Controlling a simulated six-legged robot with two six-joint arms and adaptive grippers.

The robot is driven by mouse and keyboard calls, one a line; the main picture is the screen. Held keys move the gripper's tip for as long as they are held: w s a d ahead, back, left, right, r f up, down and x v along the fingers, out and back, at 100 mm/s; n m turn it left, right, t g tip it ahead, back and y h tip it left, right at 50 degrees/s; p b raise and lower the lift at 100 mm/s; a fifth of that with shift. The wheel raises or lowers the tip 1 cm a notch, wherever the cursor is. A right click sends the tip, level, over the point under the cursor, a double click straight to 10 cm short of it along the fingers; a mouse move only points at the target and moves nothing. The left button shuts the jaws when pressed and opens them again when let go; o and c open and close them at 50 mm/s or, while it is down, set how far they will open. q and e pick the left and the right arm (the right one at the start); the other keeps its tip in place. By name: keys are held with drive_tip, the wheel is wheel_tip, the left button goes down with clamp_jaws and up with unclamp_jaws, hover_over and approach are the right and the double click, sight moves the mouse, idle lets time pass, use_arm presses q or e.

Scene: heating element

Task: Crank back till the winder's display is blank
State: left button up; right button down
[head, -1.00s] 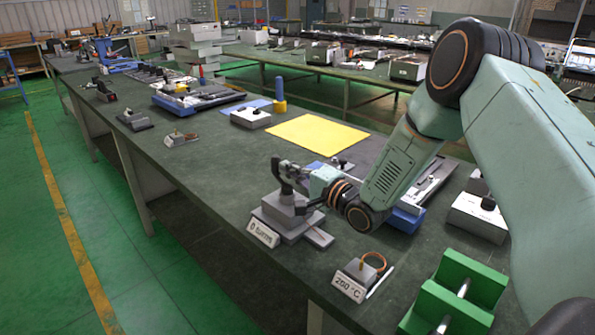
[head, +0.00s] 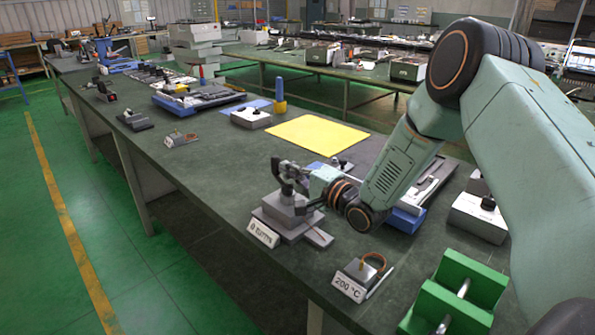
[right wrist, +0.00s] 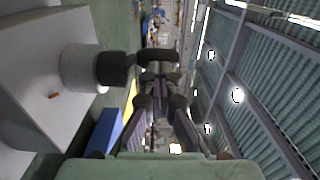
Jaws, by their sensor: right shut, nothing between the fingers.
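The winder (head: 283,212) is a stepped grey block near the front edge of the table in the head view. Its white display plate (head: 263,234) bears dark text ending in "turns", too blurred to read the number surely. My right gripper (head: 288,183) is at the winder's top, by its dark crank parts. In the right wrist view, its fingers (right wrist: 158,68) are shut, nothing between them. A grey shaft with a black end (right wrist: 112,68) stands out from a pale block beside the fingertips; contact is unclear. My left gripper is out of view.
A small grey block with a copper-coloured loop (head: 365,268) and a "200 °C" plate stands in front. A green fixture (head: 470,280) is at the right front. A yellow sheet (head: 318,135) lies behind the winder. Bare table lies left of the winder.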

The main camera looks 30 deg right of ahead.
drive_tip(key=shift+w+d+r, duration=0.1)
drive_tip(key=shift+r, duration=0.15)
drive_tip(key=shift+s+d+f, duration=0.1)
drive_tip(key=shift+s+d, duration=0.1)
drive_tip(key=shift+s, duration=0.15)
drive_tip(key=v, duration=1.1)
drive_tip(key=shift+s+a+f, duration=0.15)
drive_tip(key=shift+s+a, duration=0.05)
drive_tip(key=shift+d, duration=0.1)
